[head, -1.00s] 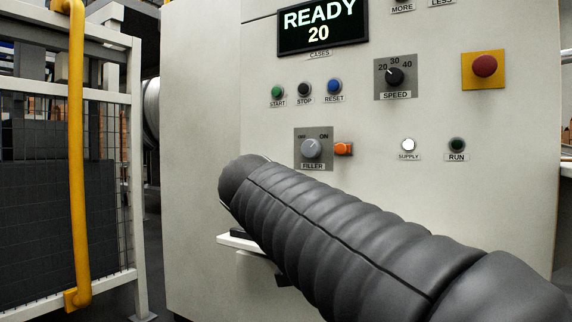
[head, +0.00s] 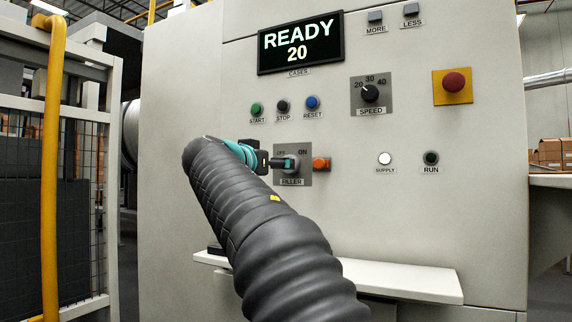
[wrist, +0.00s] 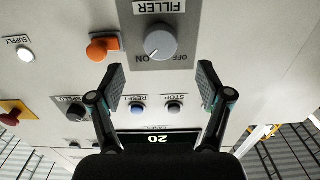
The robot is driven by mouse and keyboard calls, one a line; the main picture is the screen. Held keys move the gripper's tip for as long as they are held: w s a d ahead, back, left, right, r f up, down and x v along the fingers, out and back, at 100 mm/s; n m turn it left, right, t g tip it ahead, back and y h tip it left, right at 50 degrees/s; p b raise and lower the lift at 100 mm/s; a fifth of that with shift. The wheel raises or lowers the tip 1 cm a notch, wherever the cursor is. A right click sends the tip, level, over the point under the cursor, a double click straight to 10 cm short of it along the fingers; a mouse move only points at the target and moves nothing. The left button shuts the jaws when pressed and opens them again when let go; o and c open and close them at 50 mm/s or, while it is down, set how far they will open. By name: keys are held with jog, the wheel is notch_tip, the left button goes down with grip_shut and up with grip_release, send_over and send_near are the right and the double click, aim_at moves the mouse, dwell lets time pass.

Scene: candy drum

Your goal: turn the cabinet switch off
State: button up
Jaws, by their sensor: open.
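The cabinet switch is a grey FILLER knob on a dark grey plate, marked OFF and ON. In the wrist view, which shows the panel upside down, the knob (wrist: 160,42) has its white pointer line towards ON. My gripper (wrist: 160,80) is open and empty, with its two black fingers apart and the knob ahead of the gap between them. In the head view my gripper (head: 282,162) reaches in from the left in front of the switch plate (head: 305,172) and partly covers the knob. I cannot tell whether a finger touches it.
START, STOP and RESET buttons (head: 312,102) are above, with the SPEED dial (head: 370,94) and red emergency button (head: 454,82) to the upper right. A white shelf (head: 400,281) juts out below. The display (head: 300,43) reads READY 20.

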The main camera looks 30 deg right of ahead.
jog(key=p+x, duration=0.1)
jog(key=x, duration=0.6)
jog(key=shift+w+d, duration=0.25)
jog(key=shift+d, duration=0.1)
jog(key=c, duration=1.2)
